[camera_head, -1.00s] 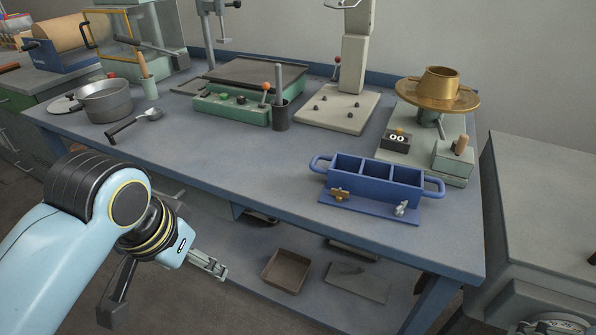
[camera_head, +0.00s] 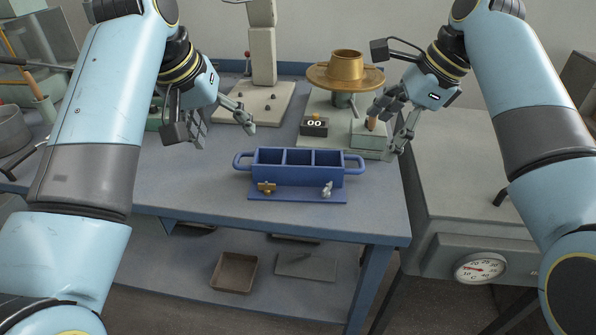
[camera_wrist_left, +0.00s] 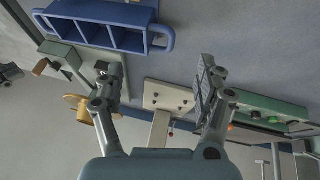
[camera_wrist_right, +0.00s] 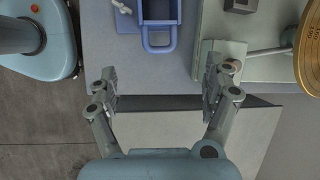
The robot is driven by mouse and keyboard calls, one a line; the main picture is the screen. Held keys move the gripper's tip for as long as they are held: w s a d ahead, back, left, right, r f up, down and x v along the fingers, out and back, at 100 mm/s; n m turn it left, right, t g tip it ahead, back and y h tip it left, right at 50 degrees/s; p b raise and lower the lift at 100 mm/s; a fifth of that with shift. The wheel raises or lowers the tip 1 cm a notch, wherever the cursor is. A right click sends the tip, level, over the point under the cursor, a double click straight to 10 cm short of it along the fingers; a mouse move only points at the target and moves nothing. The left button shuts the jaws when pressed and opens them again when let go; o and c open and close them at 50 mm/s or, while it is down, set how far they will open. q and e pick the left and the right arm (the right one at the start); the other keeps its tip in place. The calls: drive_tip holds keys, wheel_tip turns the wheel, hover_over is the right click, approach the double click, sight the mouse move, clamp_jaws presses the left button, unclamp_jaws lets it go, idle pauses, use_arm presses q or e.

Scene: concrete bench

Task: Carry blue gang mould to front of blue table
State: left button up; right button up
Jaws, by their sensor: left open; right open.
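The blue gang mould (camera_head: 297,182) is a three-compartment box with a loop handle at each end, on a flat base plate with a brass catch and a silver clamp in front. It stands upright on the blue table (camera_head: 200,190), near its front right part. My left gripper (camera_head: 222,128) is open and empty, above the table behind and left of the mould. My right gripper (camera_head: 394,122) is open and empty, right of the mould by the table's right edge. The mould shows upside down in the left wrist view (camera_wrist_left: 103,38), and its handle end shows in the right wrist view (camera_wrist_right: 160,38).
A brass flow table (camera_head: 345,72), a counter box (camera_head: 314,125) and a small block with a wooden knob (camera_head: 370,137) stand behind the mould. A grey cabinet with a gauge (camera_head: 480,268) is at right. Bare tabletop lies left of the mould.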

sight(352, 180)
use_arm(q)
drive_tip(key=x, duration=1)
drive_tip(key=shift+w+f, duration=0.2)
drive_tip(key=shift+f, duration=0.15)
use_arm(e)
drive_tip(key=x, duration=1)
drive_tip(key=shift+w+a+f, duration=0.1)
drive_tip(key=shift+a+f, duration=0.1)
drive_tip(key=shift+f, duration=0.15)
use_arm(q)
drive_tip(key=shift+c, duration=0.3)
use_arm(e)
drive_tip(key=shift+c, duration=0.3)
use_arm(q)
drive_tip(key=c, duration=1.4)
use_arm(e)
drive_tip(key=c, duration=1.3)
use_arm(q)
clamp_jaws()
use_arm(e)
clamp_jaws()
